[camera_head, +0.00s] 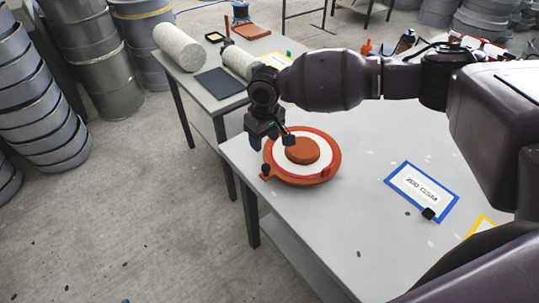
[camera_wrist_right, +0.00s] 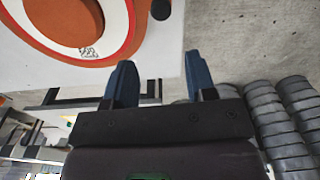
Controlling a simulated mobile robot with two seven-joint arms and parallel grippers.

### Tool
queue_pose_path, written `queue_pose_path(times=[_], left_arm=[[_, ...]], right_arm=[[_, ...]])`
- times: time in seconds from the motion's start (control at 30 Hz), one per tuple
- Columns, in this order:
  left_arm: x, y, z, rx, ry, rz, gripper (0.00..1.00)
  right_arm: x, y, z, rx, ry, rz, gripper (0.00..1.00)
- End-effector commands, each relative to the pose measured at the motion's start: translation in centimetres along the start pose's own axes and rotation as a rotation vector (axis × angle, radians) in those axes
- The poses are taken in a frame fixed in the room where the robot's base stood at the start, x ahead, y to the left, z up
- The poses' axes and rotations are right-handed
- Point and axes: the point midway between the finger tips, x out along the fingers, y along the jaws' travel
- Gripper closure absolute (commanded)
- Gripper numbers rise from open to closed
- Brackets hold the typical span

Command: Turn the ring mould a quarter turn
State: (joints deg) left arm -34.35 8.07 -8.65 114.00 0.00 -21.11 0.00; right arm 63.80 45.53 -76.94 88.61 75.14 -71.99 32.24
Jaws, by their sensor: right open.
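The ring mould (camera_head: 329,162) is a round orange piece with a white ring, a red line and a raised orange centre. It lies flat at the table's far left corner. A small dark knob (camera_head: 266,168) sits at its left rim. In the right wrist view part of the mould (camera_wrist_right: 120,48) fills the upper left, with a black-and-white code on its white ring and a dark knob (camera_wrist_right: 161,9) at its rim. My right gripper (camera_head: 272,140) is over the mould's far left edge. Its blue fingers (camera_wrist_right: 160,78) are apart with nothing between them. My left gripper is out of view.
The grey table (camera_head: 365,235) has free room in front of the mould. A blue-framed "200 GSM" card (camera_head: 420,190) with a small black block (camera_head: 429,213) lies to the right. A second table behind bears rolls and a dark mat (camera_head: 220,83). Stacked drums (camera_head: 40,95) stand left.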

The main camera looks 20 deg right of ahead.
Motion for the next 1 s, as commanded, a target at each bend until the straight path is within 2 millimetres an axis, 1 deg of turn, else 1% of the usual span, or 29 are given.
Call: queue_pose_path(times=[0.03, 0.1, 0.27, 0.37, 0.43, 0.7, 0.83, 1.0], left_arm=[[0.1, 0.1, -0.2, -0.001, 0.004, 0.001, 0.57], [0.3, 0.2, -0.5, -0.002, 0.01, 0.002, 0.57], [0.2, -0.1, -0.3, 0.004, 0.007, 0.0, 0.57], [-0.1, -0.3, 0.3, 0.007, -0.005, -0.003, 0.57], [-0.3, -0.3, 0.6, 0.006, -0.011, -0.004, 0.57], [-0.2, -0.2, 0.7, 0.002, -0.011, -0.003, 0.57], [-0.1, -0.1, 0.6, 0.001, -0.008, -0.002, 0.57], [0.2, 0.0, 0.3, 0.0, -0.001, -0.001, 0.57]], right_arm=[[-0.1, -0.1, 0.6, 0.033, -0.036, -0.003, 0.49], [-0.1, 0.0, 1.0, 0.066, -0.061, 0.007, 0.49], [0.7, 0.0, 1.0, 0.086, -0.061, 0.01, 0.49], [1.9, 0.0, 1.1, 0.085, -0.061, 0.01, 0.49], [3.0, 0.0, 1.2, 0.084, -0.061, 0.011, 0.49], [7.6, 0.1, 1.4, 0.083, -0.058, 0.01, 0.49], [9.2, 0.1, 1.4, 0.083, -0.058, 0.01, 0.49], [10.4, 0.1, 1.5, 0.082, -0.057, 0.01, 0.49]])
